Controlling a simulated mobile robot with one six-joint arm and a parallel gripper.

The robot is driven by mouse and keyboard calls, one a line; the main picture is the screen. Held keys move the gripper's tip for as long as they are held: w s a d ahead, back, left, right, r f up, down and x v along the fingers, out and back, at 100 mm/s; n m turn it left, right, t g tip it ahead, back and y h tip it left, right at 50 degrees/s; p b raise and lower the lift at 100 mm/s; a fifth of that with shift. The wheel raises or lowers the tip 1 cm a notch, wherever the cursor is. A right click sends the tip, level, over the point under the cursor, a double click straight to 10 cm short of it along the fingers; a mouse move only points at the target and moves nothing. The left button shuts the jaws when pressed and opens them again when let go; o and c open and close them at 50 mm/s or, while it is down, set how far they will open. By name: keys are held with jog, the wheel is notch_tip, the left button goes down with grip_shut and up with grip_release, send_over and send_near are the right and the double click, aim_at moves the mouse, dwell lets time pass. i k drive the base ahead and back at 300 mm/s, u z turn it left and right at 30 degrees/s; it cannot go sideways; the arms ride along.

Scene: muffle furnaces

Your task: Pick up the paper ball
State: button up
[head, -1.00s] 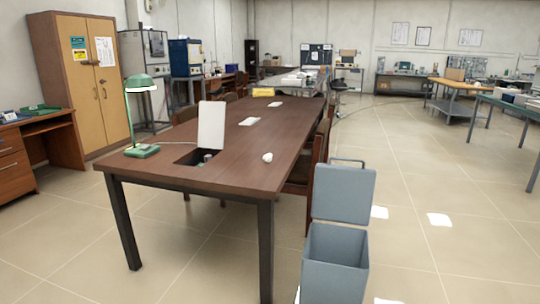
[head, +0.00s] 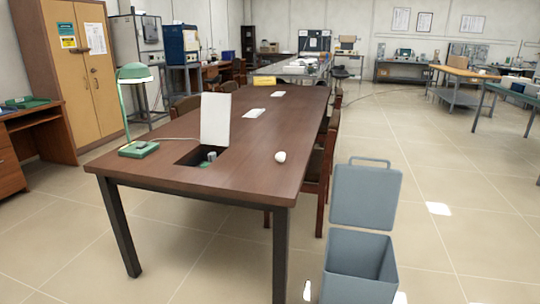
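A small white paper ball (head: 280,157) rests on the dark wooden table (head: 240,172), near its right edge toward the front. It lies right of an open hatch in the tabletop. My gripper and arm do not show in this view.
A green lamp (head: 137,110) and a raised white hatch lid (head: 215,119) stand on the table's left front. A grey bin (head: 358,266) with its lid up stands at the table's right front. A chair (head: 318,170) is tucked along the right side. Floor (head: 455,240) is open to the right.

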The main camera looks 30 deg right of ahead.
aim_at(280, 157)
jog(key=u, duration=0.5)
jog(key=i, duration=0.85)
jog(key=u, duration=0.4)
